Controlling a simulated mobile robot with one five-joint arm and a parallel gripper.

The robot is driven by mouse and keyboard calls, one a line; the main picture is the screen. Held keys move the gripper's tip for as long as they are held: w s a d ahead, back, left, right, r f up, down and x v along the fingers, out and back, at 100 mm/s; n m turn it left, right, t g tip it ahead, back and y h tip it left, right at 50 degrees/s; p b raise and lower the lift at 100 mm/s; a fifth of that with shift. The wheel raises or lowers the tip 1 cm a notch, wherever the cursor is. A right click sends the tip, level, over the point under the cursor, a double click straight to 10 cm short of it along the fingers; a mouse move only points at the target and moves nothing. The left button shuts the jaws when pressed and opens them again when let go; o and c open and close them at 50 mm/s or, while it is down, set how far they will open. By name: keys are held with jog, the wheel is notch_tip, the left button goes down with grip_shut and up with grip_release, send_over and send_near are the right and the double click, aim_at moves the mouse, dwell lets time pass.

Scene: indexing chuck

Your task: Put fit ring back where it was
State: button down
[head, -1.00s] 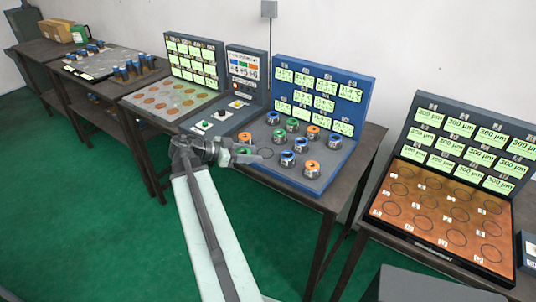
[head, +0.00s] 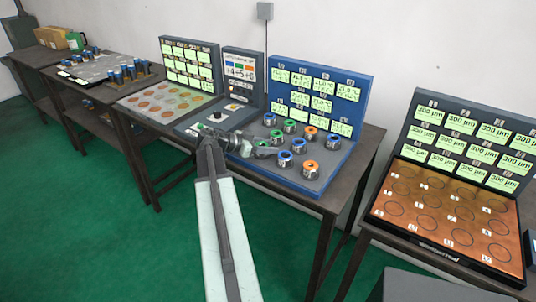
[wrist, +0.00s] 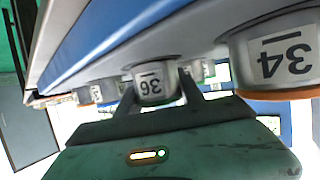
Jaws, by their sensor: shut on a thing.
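My gripper (head: 268,152) is at the left front part of the blue-backed fixture, low over its grey deck. In the wrist view my gripper (wrist: 158,95) has its fingers on both sides of a metal fit ring (wrist: 152,84) marked 36, shown upside down, and is shut on it. The ring's seat is hidden by my gripper.
A ring marked 34 (wrist: 278,58) with an orange end is close to the right in the wrist view. Blue (head: 284,159), orange (head: 310,168) and other rings stand around on the deck. The blue upright panel (head: 357,100) rises behind. The copper-coloured board (head: 450,205) is on the right table.

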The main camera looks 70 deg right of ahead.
jog(key=shift+r, duration=0.1)
jog(key=shift+f, duration=0.25)
jog(key=c, duration=0.7)
grip_release()
jog(key=shift+c, duration=0.2)
jog(key=shift+w+a+r+p, duration=0.2)
jog(key=shift+r+p, duration=0.25)
jog(key=p+v, duration=0.4)
jog(key=v, duration=0.7)
jog(key=shift+w+a, duration=0.1)
jog(key=shift+a, duration=0.05)
